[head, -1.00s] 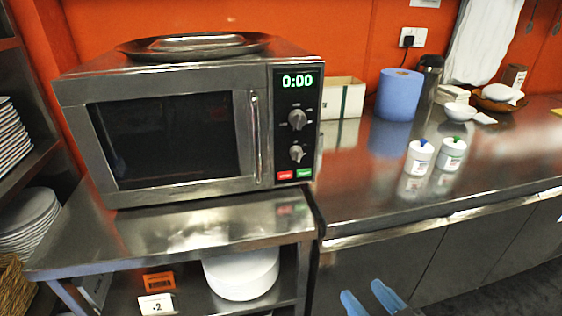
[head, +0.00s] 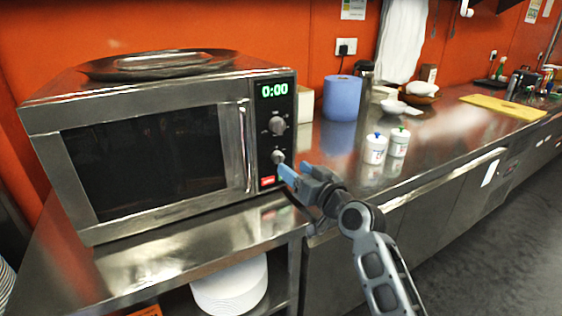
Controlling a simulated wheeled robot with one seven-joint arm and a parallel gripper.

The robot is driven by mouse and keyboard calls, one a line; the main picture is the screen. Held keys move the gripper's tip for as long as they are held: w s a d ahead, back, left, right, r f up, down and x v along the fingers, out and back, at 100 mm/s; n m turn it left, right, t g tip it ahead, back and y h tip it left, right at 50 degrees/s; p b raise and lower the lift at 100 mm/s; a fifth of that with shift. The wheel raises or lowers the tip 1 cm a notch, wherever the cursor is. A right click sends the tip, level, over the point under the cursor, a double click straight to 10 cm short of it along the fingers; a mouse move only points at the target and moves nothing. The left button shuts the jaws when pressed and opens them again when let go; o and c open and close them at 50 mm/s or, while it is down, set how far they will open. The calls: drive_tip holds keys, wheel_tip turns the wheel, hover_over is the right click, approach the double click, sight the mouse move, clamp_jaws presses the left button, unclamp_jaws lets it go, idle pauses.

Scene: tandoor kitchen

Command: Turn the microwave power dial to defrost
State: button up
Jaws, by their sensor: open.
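The steel microwave (head: 235,95) stands on a metal shelf unit, its door closed and its green display reading 0:00. Its panel has an upper dial (head: 277,125) and a lower dial (head: 278,156); their markings are too small to read, so I cannot tell which is the power dial. My gripper (head: 292,170) has blue fingers and is open and empty. It is in front of the panel, just below and right of the lower dial. I cannot tell whether a fingertip touches the dial. The gripper hides the green button beside the red button (head: 268,181).
A dark tray (head: 160,63) lies on top of the microwave. A blue paper roll (head: 341,97) and two white jars (head: 375,149) stand on the steel counter (head: 440,140) to the right. White plates (head: 230,290) are stacked on the shelf below.

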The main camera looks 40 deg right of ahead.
sight(283, 160)
drive_tip(key=p+x, duration=0.1)
drive_tip(key=x, duration=0.5)
drive_tip(key=c, duration=1.1)
